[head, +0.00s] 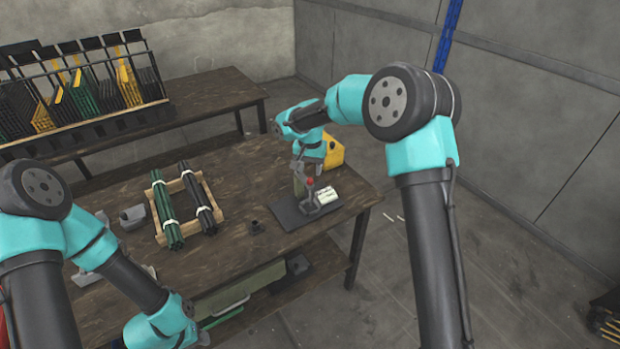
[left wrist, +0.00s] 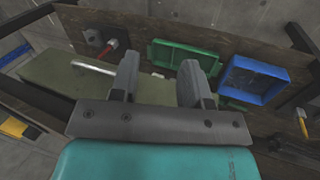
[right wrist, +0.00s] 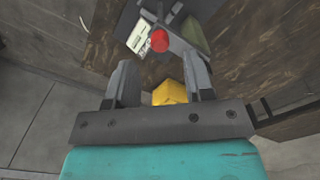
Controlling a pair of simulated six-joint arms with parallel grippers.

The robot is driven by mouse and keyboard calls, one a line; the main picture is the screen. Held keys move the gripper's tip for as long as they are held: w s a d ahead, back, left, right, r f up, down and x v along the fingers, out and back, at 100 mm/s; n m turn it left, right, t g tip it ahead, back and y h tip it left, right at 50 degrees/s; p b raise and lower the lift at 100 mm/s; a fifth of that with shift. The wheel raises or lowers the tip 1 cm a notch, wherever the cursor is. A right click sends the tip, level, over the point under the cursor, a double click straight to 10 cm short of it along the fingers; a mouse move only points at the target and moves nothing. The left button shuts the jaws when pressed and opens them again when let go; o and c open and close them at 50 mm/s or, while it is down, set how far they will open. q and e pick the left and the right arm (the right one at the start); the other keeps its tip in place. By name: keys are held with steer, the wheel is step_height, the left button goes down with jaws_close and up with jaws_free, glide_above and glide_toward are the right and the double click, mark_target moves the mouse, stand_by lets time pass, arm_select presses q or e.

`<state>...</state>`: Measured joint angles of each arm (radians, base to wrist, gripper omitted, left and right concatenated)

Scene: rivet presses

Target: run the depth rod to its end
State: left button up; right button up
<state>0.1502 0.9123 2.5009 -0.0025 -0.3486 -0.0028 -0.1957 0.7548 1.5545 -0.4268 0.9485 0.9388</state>
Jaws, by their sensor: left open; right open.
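A small press (head: 318,203) stands on a dark base plate (head: 287,216) at the right end of the table. It has a red knob (head: 309,181), which also shows in the right wrist view (right wrist: 160,40). I cannot make out the depth rod as a separate part. My right gripper (right wrist: 160,78) is open and empty, with the red knob just beyond its fingertips; I see no contact. In the head view it is just above the press and hides part of it. My left gripper (left wrist: 157,78) is open and empty, low by the table's front edge, facing the lower shelf.
A wooden cradle (head: 160,238) holds green and black rod bundles. A yellow object (head: 334,152) stands behind the press. The lower shelf carries a green case (left wrist: 65,82), a green tray (left wrist: 170,55) and a blue bin (left wrist: 256,80).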

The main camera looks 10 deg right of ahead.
mark_target(310, 179)
steer(key=shift+f, duration=2.25)
jaws_close()
